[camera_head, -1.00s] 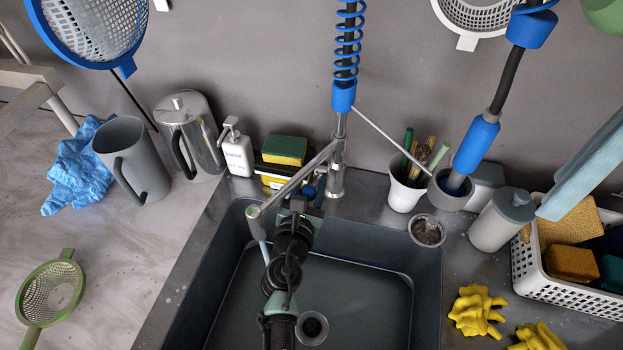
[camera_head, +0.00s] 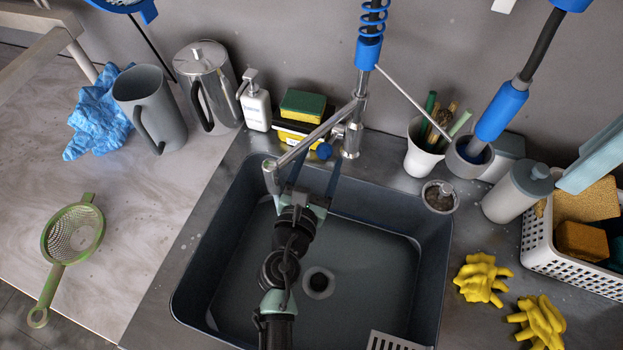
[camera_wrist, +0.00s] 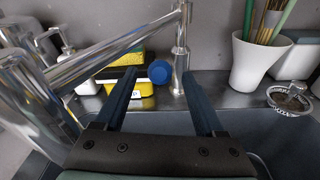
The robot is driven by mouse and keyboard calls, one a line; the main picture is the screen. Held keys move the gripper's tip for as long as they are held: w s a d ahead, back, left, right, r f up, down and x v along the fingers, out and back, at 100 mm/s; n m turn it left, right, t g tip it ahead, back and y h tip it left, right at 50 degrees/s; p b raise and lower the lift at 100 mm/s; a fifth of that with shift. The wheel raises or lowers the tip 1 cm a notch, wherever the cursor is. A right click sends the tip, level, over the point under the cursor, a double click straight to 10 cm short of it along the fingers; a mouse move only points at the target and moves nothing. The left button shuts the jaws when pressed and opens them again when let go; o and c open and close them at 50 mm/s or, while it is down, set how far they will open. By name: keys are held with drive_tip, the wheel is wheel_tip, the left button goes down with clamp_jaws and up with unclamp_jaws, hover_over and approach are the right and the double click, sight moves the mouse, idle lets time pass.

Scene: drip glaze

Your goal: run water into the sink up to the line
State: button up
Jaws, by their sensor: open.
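The dark grey sink (camera_head: 432,255) has a round drain (camera_head: 319,283) in its floor. A pale line (camera_head: 395,230) runs along its inner wall; I cannot tell whether it is a mark or a water edge. The metal tap (camera_head: 352,128) stands behind the sink, its spout (camera_head: 300,148) reaching left over the basin. I see no clear stream from it. A blue knob (camera_head: 324,151) is beside the tap's column; it also shows in the wrist view (camera_wrist: 160,71). My gripper (camera_head: 316,174) is open and empty over the sink, its fingers pointing at the knob, one to either side in the wrist view (camera_wrist: 159,88).
Close behind are a soap bottle (camera_head: 256,108) and sponges (camera_head: 303,104). The spout crosses just left of my gripper.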

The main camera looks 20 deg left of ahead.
drive_tip(key=s, duration=0.5)
drive_tip(key=shift+s+d+r, duration=0.1)
drive_tip(key=shift+s+r, duration=0.2)
drive_tip(key=shift+r, duration=0.05)
drive_tip(key=shift+c, duration=0.4)
drive_tip(key=shift+s+f+b, duration=0.1)
drive_tip(key=shift+f+b, duration=0.25)
drive_tip(key=shift+b, duration=0.1)
drive_tip(key=shift+c, duration=1.1)
drive_tip(key=shift+g, duration=0.3)
drive_tip(key=f+b, duration=0.1)
drive_tip(key=f, duration=0.1)
drive_tip(key=s+f, duration=0.1)
drive_tip(key=f, duration=0.1)
drive_tip(key=f+b, duration=0.1)
drive_tip(key=f, duration=0.1)
drive_tip(key=shift+s+a+b, duration=0.25)
drive_tip(key=shift+a+b, duration=0.1)
drive_tip(key=c, duration=0.7)
drive_tip(key=shift+w+r, duration=0.1)
drive_tip(key=shift+w, duration=0.25)
clamp_jaws()
drive_tip(key=w+r+p, duration=0.2)
drive_tip(key=w+p, duration=0.1)
drive_tip(key=w, duration=0.5)
drive_tip(key=shift+w+r+p, duration=0.2)
drive_tip(key=shift+p, duration=0.2)
drive_tip(key=shift+d, duration=0.1)
